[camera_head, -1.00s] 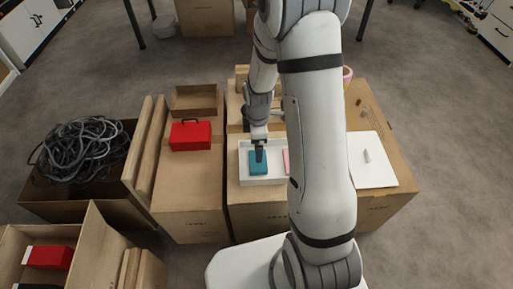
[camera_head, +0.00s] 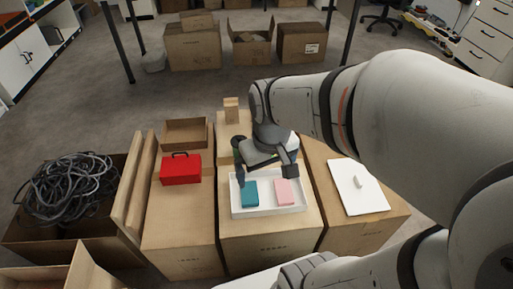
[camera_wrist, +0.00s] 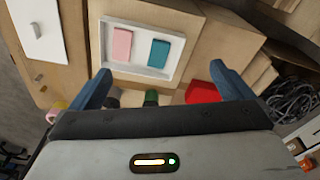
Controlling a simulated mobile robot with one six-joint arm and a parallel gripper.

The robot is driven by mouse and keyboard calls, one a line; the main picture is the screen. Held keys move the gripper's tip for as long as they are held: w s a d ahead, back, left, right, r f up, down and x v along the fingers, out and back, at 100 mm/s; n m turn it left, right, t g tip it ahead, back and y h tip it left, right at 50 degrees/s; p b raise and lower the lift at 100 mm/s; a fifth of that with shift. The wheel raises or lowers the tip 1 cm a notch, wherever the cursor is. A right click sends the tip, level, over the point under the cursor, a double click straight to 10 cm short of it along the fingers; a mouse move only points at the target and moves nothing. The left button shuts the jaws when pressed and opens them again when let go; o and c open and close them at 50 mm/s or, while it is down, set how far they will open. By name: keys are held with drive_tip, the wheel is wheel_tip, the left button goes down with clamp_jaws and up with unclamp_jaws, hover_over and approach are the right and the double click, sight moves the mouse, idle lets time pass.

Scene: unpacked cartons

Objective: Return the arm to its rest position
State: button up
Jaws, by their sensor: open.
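My gripper (camera_head: 266,174) is open and empty above the white tray (camera_head: 236,210), with its two fingers spread wide. In the wrist view my gripper's fingers (camera_wrist: 160,71) stand apart with nothing between them. A teal box (camera_head: 250,194) lies in the left part of the tray and a pink box (camera_head: 283,192) in the right part, apart from each other. Both boxes also show in the wrist view, the teal one (camera_wrist: 159,53) and the pink one (camera_wrist: 122,44). My arm crosses the right side of the head view.
The tray sits on a carton (camera_head: 268,240). A red toolbox (camera_head: 181,168) and an open box (camera_head: 185,133) stand on the carton to the left. A white board (camera_head: 358,190) lies on the right carton. Coiled cable (camera_head: 62,187) fills an open carton at far left.

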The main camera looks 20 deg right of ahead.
drive_tip(key=shift+s+a+r+m, duration=0.1)
drive_tip(key=shift+s+r+m, duration=0.2)
drive_tip(key=shift+s, duration=0.2)
drive_tip(key=shift+s+a+r+m, duration=0.1)
drive_tip(key=shift+s+r+m, duration=0.05)
drive_tip(key=shift+s+m, duration=0.3)
